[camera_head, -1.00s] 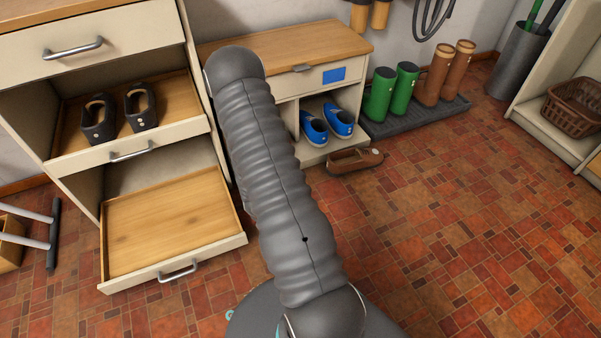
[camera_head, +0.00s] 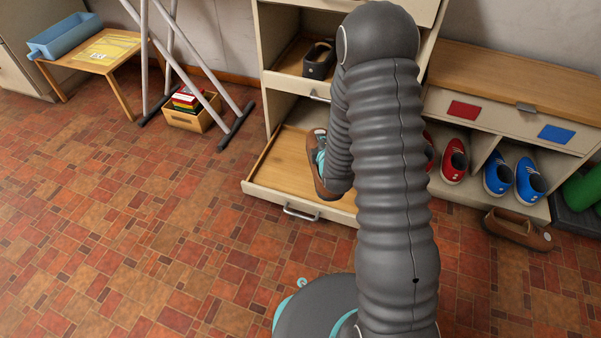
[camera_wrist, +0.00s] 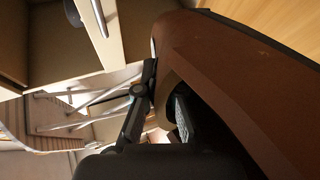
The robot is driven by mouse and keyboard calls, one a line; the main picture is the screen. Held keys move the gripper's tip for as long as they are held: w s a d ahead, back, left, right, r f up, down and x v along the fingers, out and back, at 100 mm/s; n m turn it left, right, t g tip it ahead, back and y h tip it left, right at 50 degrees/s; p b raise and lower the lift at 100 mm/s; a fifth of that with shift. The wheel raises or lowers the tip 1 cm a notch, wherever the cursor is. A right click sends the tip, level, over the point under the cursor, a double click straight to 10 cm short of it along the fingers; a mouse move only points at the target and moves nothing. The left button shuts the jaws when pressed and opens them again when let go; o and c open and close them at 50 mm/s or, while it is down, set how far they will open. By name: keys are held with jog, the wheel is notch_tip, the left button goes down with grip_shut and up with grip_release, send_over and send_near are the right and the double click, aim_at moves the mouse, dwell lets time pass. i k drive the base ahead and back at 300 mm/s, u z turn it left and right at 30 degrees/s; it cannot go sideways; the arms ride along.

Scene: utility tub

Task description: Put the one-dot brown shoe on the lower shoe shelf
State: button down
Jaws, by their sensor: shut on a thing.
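A brown shoe (camera_head: 325,182) is in my gripper (camera_head: 321,160), which is partly hidden by my arm in the head view. The shoe is tilted, toe down, over the pulled-out lower shelf (camera_head: 277,168), a bare wooden tray. I cannot tell whether it touches the tray. A pale mark shows near its upper end; its dots cannot be counted. In the wrist view, the brown shoe (camera_wrist: 225,75) fills the right side, close against the dark finger of my gripper (camera_wrist: 155,105). A second brown shoe (camera_head: 515,229) lies on the floor at the right, with a pale dot.
The shelf above holds a black shoe (camera_head: 319,61). A bench (camera_head: 510,75) at the right holds red shoes (camera_head: 455,160) and blue shoes (camera_head: 528,182). A drying rack (camera_head: 235,128), a crate (camera_head: 190,119) and a low table (camera_head: 122,62) stand left. The floor in front is clear.

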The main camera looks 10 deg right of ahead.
aim_at(299, 164)
jog(key=u, duration=3.55)
jog(key=k, duration=1.05)
jog(key=z, duration=1.6)
jog(key=i, duration=0.5)
